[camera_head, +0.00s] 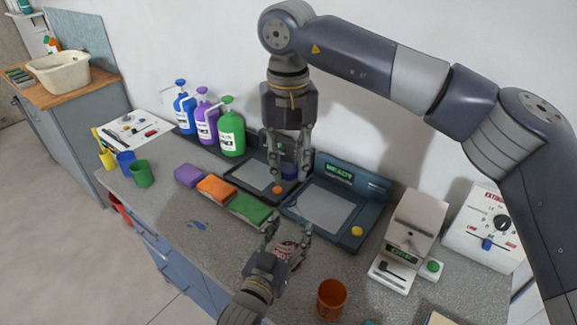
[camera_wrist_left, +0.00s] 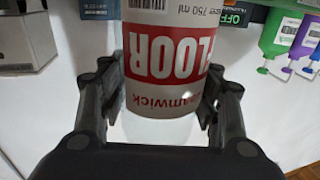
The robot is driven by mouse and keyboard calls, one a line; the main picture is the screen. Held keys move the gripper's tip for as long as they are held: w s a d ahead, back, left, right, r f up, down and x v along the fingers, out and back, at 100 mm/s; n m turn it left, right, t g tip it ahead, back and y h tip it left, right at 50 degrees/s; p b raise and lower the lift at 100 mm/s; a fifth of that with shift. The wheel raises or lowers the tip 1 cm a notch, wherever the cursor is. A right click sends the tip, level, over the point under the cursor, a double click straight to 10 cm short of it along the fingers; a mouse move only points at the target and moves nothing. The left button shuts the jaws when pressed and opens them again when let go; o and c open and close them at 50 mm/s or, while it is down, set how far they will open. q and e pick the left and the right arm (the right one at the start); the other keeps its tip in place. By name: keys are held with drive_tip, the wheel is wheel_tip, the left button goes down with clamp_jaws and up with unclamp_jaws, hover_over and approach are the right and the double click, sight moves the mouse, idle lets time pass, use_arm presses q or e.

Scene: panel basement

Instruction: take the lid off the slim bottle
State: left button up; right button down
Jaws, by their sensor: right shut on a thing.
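The slim bottle (camera_head: 285,249), white with a red label, stands between the fingers of my left gripper (camera_head: 287,232) at the counter's front. In the left wrist view the bottle (camera_wrist_left: 165,60) shows a red "FLOOR" label, upside down in the picture. Fingers of my left gripper (camera_wrist_left: 160,95) press close on both sides of it. My right gripper (camera_head: 289,175) points down, farther back than the bottle, shut on a small dark blue thing (camera_head: 290,171) that looks like a lid. The bottle's top is hard to make out.
Behind the bottle are a blue scale (camera_head: 318,215) and a dark one (camera_head: 245,182). Sponges (camera_head: 216,188) lie to the left, an orange cup (camera_head: 331,297) to the front right, a grey device (camera_head: 407,245) at right. Pump bottles (camera_head: 231,135) stand by the wall.

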use_arm(q)
drive_tip(key=o, duration=0.5)
